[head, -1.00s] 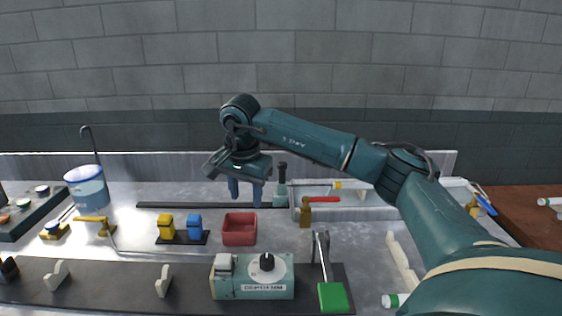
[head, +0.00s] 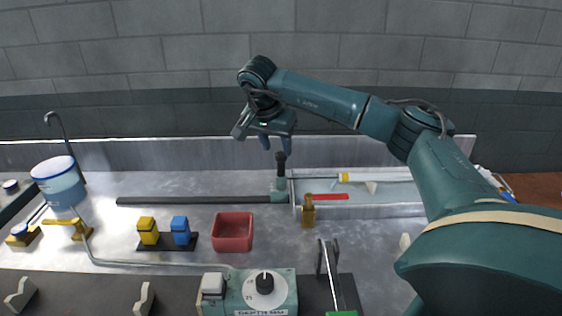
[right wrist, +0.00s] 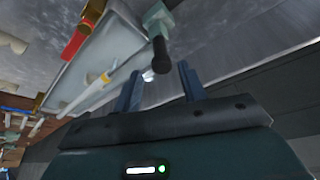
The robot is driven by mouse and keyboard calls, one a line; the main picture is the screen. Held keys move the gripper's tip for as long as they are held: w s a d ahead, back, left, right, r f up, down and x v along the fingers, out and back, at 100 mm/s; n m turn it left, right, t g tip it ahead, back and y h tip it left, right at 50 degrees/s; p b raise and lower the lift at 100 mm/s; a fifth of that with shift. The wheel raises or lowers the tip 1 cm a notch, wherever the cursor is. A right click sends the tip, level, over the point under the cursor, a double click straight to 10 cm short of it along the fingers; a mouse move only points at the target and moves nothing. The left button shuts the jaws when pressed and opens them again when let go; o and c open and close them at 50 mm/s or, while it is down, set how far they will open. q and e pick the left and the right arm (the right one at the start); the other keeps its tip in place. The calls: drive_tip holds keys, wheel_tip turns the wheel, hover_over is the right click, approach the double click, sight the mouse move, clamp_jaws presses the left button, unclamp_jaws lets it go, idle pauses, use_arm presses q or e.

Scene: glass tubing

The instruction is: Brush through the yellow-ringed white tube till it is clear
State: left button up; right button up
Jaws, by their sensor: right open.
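A tube with a yellow ring (head: 343,177) lies in the pale shallow tray at the back right of the bench. In the right wrist view a pale tube with a yellow band (right wrist: 106,77) lies along the tray. A red handle (head: 330,196) lies at the tray's front, beside a brass block (head: 308,211). I cannot make out a brush. My left gripper is out of view.
A black rail (head: 195,201) runs left from the teal block. My right arm covers the right side. A wall rises behind.

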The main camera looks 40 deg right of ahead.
sight(279, 156)
drive_tip(key=x, duration=0.7)
drive_tip(key=shift+d+f, duration=0.1)
drive_tip(key=shift+f, duration=0.2)
drive_tip(key=shift+c, duration=0.3)
clamp_jaws()
